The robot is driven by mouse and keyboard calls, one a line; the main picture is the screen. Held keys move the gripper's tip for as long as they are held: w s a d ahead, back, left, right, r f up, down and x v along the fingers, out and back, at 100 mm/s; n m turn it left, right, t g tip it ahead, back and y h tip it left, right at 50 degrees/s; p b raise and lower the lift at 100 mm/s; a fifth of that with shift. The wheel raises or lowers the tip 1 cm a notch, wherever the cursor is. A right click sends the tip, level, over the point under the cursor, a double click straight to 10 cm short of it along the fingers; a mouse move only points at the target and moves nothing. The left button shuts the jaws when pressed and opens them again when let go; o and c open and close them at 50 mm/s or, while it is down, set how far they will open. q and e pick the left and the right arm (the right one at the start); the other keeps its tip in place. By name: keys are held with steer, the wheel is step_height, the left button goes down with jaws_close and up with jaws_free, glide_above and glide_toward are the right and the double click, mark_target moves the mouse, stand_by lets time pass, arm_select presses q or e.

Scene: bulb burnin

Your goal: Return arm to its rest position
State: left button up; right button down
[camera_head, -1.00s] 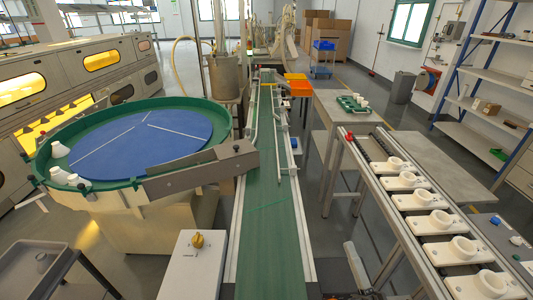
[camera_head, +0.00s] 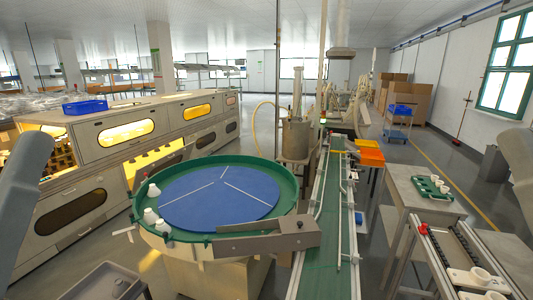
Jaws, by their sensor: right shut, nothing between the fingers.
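A grey part of my right arm (camera_head: 515,165) shows at the right edge, above the work area and clear of the tables. Its fingertips are hard to make out, and nothing is seen held there. A grey part of my left arm (camera_head: 28,185) rises at the left edge; its gripper is not in view. Several white bulb-like pieces (camera_head: 151,215) stand at the left rim of the green round table (camera_head: 290,185) with a blue disc (camera_head: 220,195).
A green conveyor (camera_head: 325,230) runs away from me right of the round table. A rail (camera_head: 490,245) with white socket holders (camera_head: 480,275) is at lower right. A grey table (camera_head: 415,190) holds a green tray (camera_head: 432,186). A cabinet with yellow windows (camera_head: 125,133) stands left.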

step_height(320, 180, up, 35)
steer(key=p, duration=3.2)
step_height(320, 180, down, 61)
steer(key=b, duration=6.1)
steer(key=shift+w, duration=0.15)
